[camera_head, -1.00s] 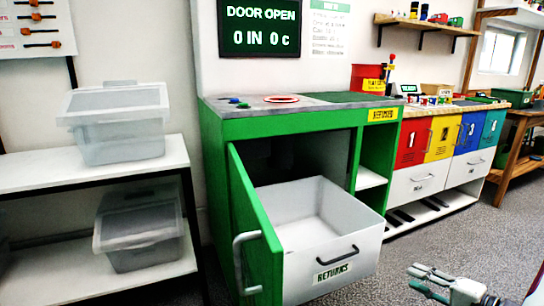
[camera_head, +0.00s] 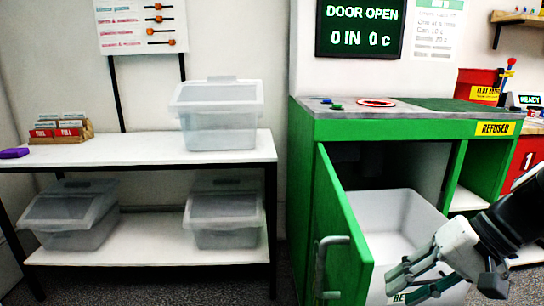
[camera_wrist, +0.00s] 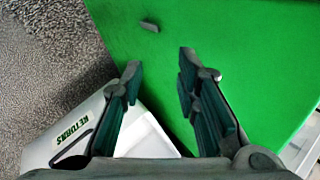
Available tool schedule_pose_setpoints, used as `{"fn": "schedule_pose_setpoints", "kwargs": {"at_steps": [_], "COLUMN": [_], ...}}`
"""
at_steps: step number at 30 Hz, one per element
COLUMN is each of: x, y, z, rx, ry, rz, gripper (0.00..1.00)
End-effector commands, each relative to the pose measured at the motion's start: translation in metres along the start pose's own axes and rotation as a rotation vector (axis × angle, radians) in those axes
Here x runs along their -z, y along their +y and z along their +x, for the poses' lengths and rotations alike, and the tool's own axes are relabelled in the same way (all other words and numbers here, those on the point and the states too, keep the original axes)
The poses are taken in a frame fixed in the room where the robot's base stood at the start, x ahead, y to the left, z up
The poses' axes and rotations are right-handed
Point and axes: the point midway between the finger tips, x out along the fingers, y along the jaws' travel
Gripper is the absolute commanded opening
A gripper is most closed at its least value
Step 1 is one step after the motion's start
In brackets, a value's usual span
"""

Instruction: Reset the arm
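My gripper (camera_head: 398,285) is at the lower right of the head view, in front of the white returns drawer (camera_head: 395,215). In the wrist view its two dark fingers (camera_wrist: 158,78) are spread apart with nothing between them. The drawer is pulled out of the green cabinet (camera_head: 400,129), and the cabinet's green door (camera_head: 338,240) stands open. The wrist view shows the drawer (camera_wrist: 150,135) with its returns label at the lower left and a broad green panel behind the fingers. My gripper hides part of the drawer front and label in the head view.
A white shelf unit (camera_head: 150,148) stands left of the cabinet and holds several lidded grey bins, one on top (camera_head: 218,115). A card box (camera_head: 62,132) and a purple item (camera_head: 14,153) are also on top. A sign reads "DOOR OPEN" (camera_head: 360,27). The open door and drawer jut into the room.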

Motion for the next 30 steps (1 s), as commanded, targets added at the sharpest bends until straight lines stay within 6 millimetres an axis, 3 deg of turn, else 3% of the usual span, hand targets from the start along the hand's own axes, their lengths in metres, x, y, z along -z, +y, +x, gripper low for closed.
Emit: {"fn": "schedule_pose_setpoints", "kwargs": {"at_steps": [3, 9, 24, 30], "x": [-0.026, -0.059, -0.091, -0.133], "y": [-0.021, -0.04, -0.063, -0.035], "z": [-0.005, -0.02, -0.058, -0.048], "rx": [-0.133, -0.327, -0.497, -0.542], "ry": [0.004, 0.083, 0.359, 0.187], "rz": [-0.107, -0.268, -0.505, -0.44], "gripper": [0.29, 0.29, 0.29, 0.29]}}
